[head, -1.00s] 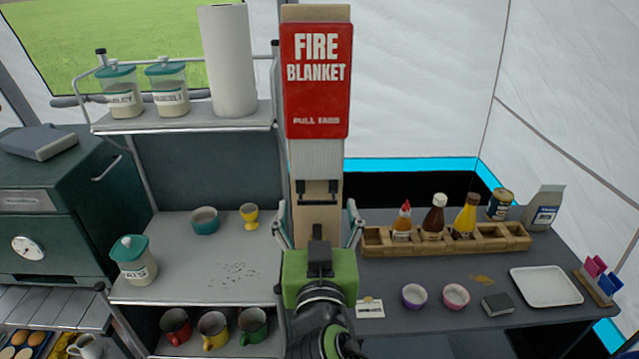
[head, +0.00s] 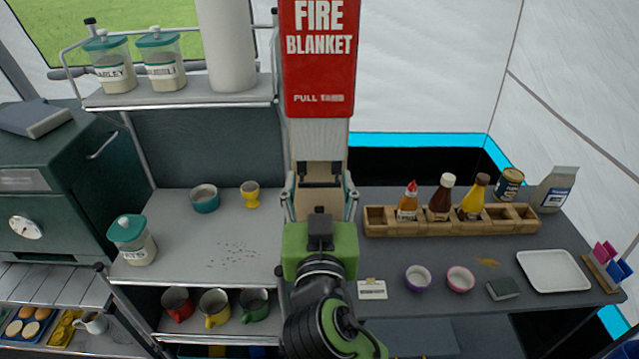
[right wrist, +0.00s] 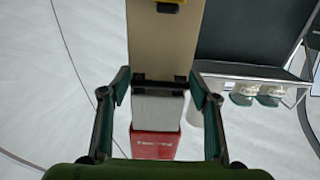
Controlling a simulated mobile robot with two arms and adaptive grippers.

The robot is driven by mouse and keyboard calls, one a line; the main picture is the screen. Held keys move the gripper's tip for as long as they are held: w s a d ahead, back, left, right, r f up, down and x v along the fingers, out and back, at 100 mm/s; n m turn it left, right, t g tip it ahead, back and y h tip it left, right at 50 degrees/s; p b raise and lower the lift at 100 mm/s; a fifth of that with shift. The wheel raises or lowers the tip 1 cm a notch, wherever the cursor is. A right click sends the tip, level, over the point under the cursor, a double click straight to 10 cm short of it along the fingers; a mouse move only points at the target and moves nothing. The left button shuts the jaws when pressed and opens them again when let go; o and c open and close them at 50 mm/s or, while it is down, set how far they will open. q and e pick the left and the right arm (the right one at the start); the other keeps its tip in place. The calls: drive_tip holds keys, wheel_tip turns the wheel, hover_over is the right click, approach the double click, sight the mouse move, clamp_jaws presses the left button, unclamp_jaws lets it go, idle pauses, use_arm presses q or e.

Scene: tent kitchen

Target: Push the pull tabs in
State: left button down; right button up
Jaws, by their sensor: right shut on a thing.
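The red fire blanket case (head: 319,60) hangs on a wooden post, with a pale white panel (head: 320,140) below it. Two dark pull tabs (head: 320,174) sit at the panel's lower end. They also show in the right wrist view, a left one (right wrist: 146,81) and a right one (right wrist: 181,82). My right gripper (head: 320,185) is in front of the post, one finger at each side of the tabs. In the right wrist view my right gripper (right wrist: 160,88) has its fingertips against the tabs' outer sides, shut on them. My left gripper is not in view.
A shelf unit (head: 190,95) with jars and a paper roll stands left of the post. A wooden condiment rack (head: 450,220) with bottles, bowls and a white tray (head: 555,271) are on the grey table to the right. Mugs sit on a lower shelf.

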wheel_tip(320, 180, up, 8)
drive_tip(key=p, duration=0.4)
drive_tip(key=shift+f+p, duration=0.1)
drive_tip(key=shift+p, duration=0.2)
drive_tip(key=shift+r, duration=0.5)
drive_tip(key=o, duration=1.5)
drive_tip(key=shift+d, duration=0.1)
drive_tip(key=shift+o, duration=0.6)
drive_tip(key=shift+w+f, duration=0.15)
drive_tip(key=shift+f, duration=0.1)
